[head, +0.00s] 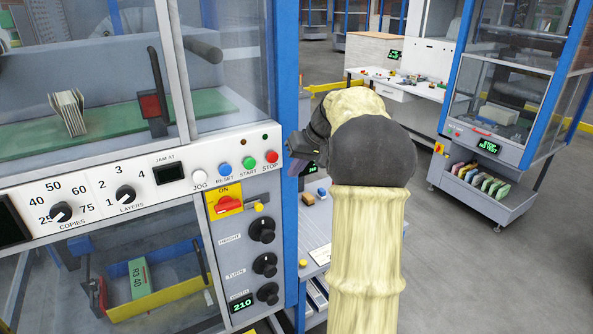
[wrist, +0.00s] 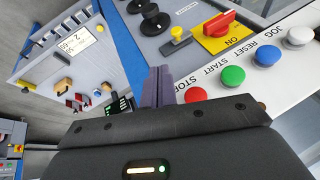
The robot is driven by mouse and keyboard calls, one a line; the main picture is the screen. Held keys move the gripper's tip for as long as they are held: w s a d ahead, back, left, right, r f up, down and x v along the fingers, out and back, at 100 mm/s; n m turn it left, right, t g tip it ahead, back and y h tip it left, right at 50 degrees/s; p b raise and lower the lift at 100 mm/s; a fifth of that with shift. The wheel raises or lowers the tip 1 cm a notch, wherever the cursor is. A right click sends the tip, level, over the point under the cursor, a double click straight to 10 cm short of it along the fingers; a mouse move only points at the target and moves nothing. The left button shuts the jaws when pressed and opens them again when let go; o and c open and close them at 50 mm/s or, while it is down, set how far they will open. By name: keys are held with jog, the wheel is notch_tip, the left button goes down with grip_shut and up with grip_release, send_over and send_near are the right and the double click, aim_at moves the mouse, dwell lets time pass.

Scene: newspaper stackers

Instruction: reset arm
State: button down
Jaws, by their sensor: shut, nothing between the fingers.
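My gripper (wrist: 157,86) is shut and empty, with its two grey-purple fingers together in the wrist view. In the head view my gripper (head: 297,168) is partly hidden by my own dark wrist and cream arm, which stands in the middle of the picture. Its fingers are close to the stacker's panel, near the red STOP button (head: 271,157). This STOP button also shows just right of the fingers in the wrist view (wrist: 195,95). I cannot tell whether they touch the panel.
The stacker's white panel (head: 85,205) has green START (head: 249,163) and blue RESET (head: 225,169) buttons, a red switch (head: 228,203) and black knobs. A blue post (head: 287,120) stands beside my gripper. A second stacker (head: 490,150) is at right; the grey floor (head: 455,280) is open.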

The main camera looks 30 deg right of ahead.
dwell(0.4)
jog(key=s+a+f+g+h, duration=0.1)
jog(key=s+a+f, duration=0.25)
jog(key=a, duration=0.25)
jog(key=s+a+f+g+h, duration=0.1)
jog(key=s+a+f, duration=0.1)
jog(key=a+f, duration=0.3)
jog(key=s+a+f+n, duration=0.1)
jog(key=s+a+f, duration=0.3)
jog(key=s+a, duration=0.2)
jog(key=s+a+f+n+h, duration=0.1)
jog(key=s+a+f, duration=0.3)
jog(key=s, duration=0.6)
jog(key=shift+a+f, duration=0.2)
jog(key=shift+a, duration=1)
jog(key=c, duration=2.1)
grip_release()
